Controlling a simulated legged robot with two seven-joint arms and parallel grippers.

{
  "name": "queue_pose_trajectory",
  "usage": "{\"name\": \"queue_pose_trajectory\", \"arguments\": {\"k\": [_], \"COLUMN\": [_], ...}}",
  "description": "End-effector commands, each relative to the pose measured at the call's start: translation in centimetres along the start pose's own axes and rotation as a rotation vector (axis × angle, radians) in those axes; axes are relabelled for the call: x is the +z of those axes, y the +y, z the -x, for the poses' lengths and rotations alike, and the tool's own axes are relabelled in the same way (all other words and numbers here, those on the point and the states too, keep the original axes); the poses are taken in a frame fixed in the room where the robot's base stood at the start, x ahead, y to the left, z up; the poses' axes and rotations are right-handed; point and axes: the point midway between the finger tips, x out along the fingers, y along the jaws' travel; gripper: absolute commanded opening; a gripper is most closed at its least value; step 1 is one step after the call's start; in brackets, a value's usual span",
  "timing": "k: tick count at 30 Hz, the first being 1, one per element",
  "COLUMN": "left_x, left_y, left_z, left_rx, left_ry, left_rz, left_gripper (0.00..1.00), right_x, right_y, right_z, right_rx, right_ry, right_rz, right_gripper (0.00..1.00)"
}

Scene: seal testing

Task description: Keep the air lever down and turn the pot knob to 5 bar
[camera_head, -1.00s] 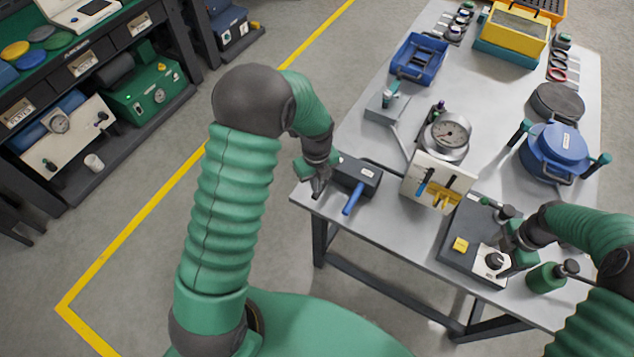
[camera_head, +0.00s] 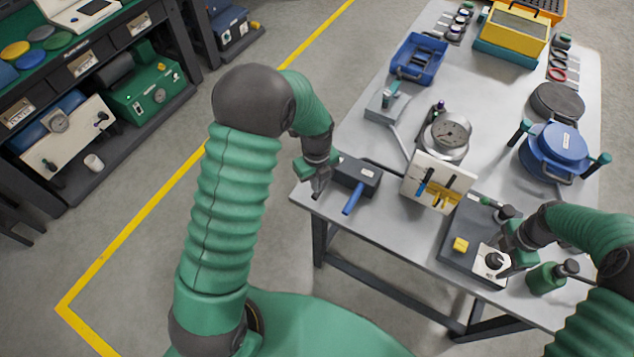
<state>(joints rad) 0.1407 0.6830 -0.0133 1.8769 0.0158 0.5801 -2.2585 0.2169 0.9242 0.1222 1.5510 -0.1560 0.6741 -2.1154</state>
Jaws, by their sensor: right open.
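The air lever (camera_head: 353,199) is a blue handle on a dark labelled box (camera_head: 362,173) at the table's near left corner. It slants down towards the near edge. My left gripper (camera_head: 318,188) is just left of that box, apart from the blue handle; its jaw opening is too small to tell. The pot knob (camera_head: 494,261) is a dark round knob on a white plate, on a dark unit (camera_head: 462,243) with a yellow button. My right gripper (camera_head: 510,254) is open close beside the knob, to its right; contact cannot be told.
A white panel (camera_head: 411,183) with blue and yellow parts stands between box and knob unit. A green bottle (camera_head: 546,278) is right of the knob. A blue pot (camera_head: 556,150) and blue tray (camera_head: 419,58) are farther back. Bare tabletop shows in the middle.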

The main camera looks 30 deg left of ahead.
Motion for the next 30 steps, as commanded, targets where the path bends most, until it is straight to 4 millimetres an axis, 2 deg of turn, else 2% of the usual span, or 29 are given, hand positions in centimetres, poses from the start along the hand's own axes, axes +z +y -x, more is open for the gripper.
{"name": "queue_pose_trajectory", "arguments": {"k": [5,30], "left_x": [0.0,0.0], "left_y": [0.0,0.0], "left_z": [-0.1,-4.3], "left_rx": [0.0,0.002], "left_ry": [0.0,0.001], "left_rz": [0.0,0.001], "left_gripper": [0.0,0.0], "right_x": [0.0,0.0], "right_y": [0.0,0.0], "right_z": [0.0,0.0], "right_rx": [0.0,0.0], "right_ry": [0.0,0.0], "right_rz": [0.0,0.0], "right_gripper": [0.73,0.73]}}
